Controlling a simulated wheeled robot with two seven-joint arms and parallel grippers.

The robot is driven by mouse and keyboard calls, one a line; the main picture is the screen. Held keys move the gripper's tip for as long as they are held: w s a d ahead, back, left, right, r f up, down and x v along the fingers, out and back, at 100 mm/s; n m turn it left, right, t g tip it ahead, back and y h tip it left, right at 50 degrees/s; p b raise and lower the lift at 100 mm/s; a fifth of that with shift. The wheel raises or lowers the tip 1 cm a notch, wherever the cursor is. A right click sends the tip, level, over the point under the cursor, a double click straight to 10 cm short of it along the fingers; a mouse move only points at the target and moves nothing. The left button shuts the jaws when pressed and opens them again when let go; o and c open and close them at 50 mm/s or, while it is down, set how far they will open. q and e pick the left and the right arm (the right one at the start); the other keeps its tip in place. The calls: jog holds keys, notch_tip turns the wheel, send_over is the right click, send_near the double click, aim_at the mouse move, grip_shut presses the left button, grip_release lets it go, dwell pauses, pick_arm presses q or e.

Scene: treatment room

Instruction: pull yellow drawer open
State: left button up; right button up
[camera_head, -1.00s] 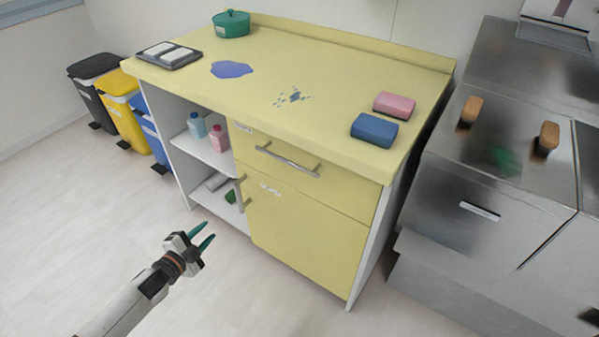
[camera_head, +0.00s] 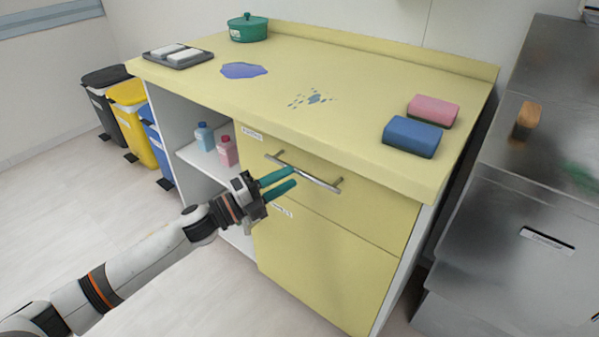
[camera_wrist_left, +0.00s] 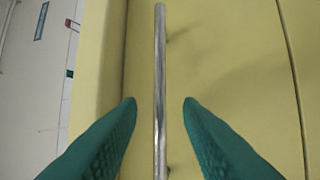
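The yellow drawer (camera_head: 335,195) is at the top of the yellow cabinet front and looks closed. Its silver bar handle (camera_head: 318,181) runs across the front. My left gripper (camera_head: 286,180) is in front of the handle's left part, with its two green fingers pointing at the drawer. In the left wrist view the gripper (camera_wrist_left: 160,104) is open, with one finger on each side of the handle (camera_wrist_left: 160,70). A gap shows between each finger and the bar. My right gripper is in neither view.
A yellow door (camera_head: 320,265) lies below the drawer. Open shelves with bottles (camera_head: 227,150) are to the left. Blue (camera_head: 412,137) and pink (camera_head: 433,111) sponges lie on the worktop (camera_head: 340,70). A metal unit (camera_head: 500,230) stands at right.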

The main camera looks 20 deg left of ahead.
aim_at(299, 170)
pick_arm(q)
jog(key=shift+x, duration=2.15)
jog(key=shift+c, duration=0.3)
grip_shut()
